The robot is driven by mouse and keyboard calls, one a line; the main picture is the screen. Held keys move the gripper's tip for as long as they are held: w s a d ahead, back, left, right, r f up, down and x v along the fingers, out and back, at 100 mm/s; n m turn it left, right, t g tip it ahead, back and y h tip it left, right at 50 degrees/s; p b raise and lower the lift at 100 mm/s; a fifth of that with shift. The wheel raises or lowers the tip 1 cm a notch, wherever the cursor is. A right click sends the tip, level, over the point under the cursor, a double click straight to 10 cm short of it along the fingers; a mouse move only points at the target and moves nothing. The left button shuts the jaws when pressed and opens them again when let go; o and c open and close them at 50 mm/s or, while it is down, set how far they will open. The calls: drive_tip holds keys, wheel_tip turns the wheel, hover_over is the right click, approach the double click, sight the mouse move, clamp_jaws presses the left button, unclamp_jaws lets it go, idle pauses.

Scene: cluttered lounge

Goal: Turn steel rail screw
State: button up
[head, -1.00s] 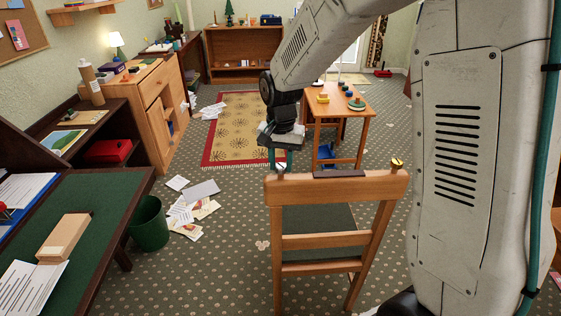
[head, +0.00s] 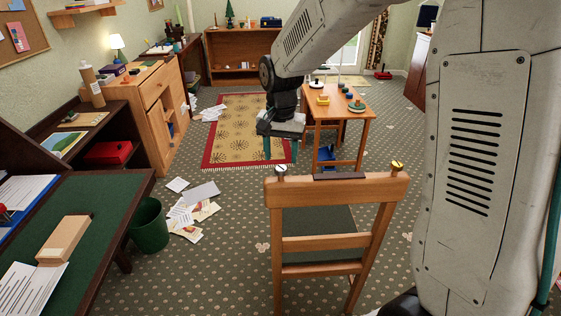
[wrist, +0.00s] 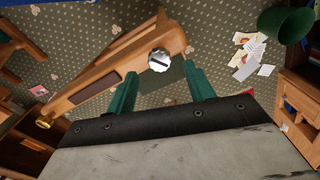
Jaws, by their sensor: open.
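The steel rail screw (head: 281,170) is a silver slotted head on top of the left post of a wooden chair (head: 335,189). In the wrist view the steel screw (wrist: 159,61) shows between the lines of my two teal fingers, its slot slanted. I see no contact with the screw.
A brass screw (head: 397,165) tops the chair's right post, and a dark strip (head: 340,175) lies on the rail between. A small table (head: 345,115) with toys stands beyond. A green bin (head: 149,225) and scattered papers (head: 190,205) lie to the left.

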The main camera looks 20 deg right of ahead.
sight(281, 167)
wheel_tip(281, 167, up, 4)
drive_tip(key=shift+r, duration=0.1)
idle(0.5)
